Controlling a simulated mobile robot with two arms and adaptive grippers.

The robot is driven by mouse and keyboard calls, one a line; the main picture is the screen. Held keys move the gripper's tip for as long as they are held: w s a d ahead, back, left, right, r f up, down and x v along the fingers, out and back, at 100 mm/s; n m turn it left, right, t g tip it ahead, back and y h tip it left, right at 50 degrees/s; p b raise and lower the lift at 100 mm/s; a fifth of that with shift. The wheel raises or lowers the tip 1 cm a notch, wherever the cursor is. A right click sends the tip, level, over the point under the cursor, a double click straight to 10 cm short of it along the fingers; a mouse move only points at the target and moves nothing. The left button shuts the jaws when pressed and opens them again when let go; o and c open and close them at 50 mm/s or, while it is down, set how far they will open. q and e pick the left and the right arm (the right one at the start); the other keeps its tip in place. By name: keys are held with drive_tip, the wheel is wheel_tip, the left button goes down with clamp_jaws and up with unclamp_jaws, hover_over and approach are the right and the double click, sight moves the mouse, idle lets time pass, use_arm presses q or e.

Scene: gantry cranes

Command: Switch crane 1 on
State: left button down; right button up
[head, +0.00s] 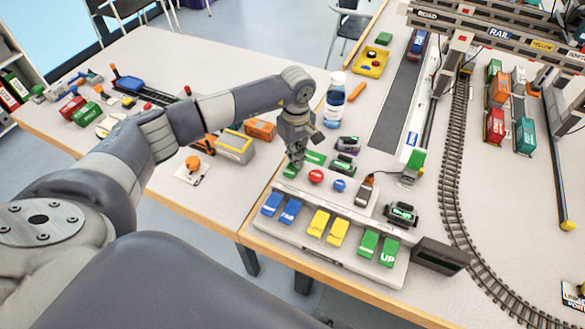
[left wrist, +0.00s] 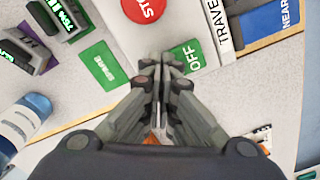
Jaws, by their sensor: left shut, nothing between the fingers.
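The control panel (head: 330,225) stands on the table in front of me. My right gripper is not in view.
A blue button (head: 340,185) and blue, yellow and green keys (head: 368,244) fill the panel. A green SPARE plate (left wrist: 100,65) lies beside it. The gantry crane (head: 490,32) and tracks (head: 455,150) are to the right. A bottle (head: 335,105) stands behind the gripper.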

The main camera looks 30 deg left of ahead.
use_arm(q)
drive_tip(key=shift+r+p, duration=1.75)
drive_tip(key=shift+r, duration=1.7)
